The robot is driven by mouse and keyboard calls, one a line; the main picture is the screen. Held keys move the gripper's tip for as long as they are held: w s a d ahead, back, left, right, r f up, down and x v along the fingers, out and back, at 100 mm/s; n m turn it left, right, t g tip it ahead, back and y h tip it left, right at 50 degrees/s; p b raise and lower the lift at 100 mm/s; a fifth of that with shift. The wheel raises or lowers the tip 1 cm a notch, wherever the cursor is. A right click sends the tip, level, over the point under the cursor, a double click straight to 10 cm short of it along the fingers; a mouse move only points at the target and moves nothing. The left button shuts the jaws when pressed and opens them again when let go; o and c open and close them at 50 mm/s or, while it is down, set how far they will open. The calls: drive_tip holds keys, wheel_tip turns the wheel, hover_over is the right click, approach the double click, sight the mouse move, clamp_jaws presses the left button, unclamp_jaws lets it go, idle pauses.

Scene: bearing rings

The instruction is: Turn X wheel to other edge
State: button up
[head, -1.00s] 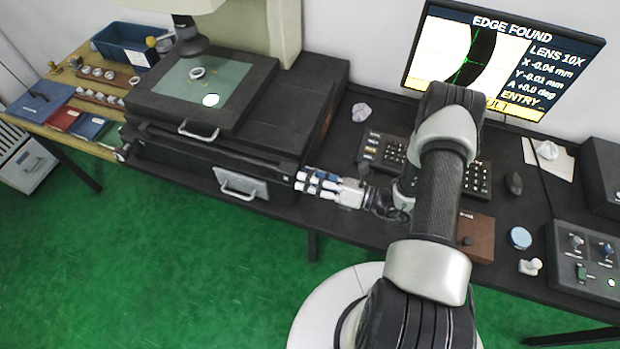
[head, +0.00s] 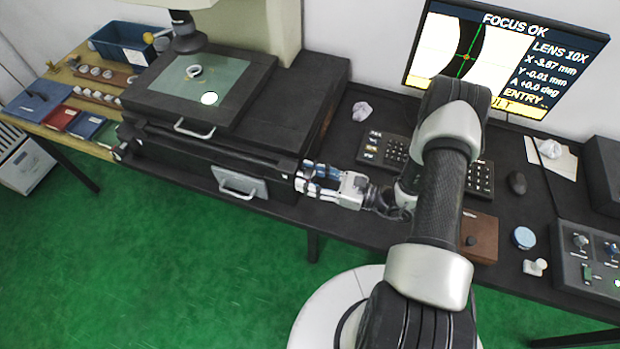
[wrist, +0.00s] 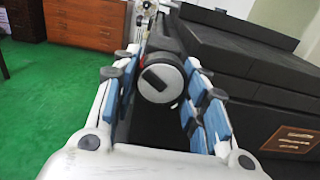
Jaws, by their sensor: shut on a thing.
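My gripper (head: 309,180) is at the right side of the microscope stage base in the head view, with blue-padded fingers on either side of the X wheel. A bearing ring (head: 194,71) lies on the stage glass (head: 222,77). The monitor (head: 505,58) reads FOCUS OK, X -3.87 mm, Y -0.01 mm, with a green crosshair over a black curved band.
The stage base (head: 205,160) stands left of my gripper. Keypads, a mouse (head: 517,183) and a control box (head: 585,255) are on the dark bench at right. A blue bin (head: 122,45) and several rings are on the wooden table at left.

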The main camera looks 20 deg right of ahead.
drive_tip(key=n+b, duration=0.1)
drive_tip(key=n, duration=0.5)
drive_tip(key=shift+w+d+b, duration=0.1)
drive_tip(key=shift+b, duration=0.25)
drive_tip(key=shift+n, duration=0.3)
drive_tip(key=o, duration=1.1)
drive_tip(key=v, duration=1.2)
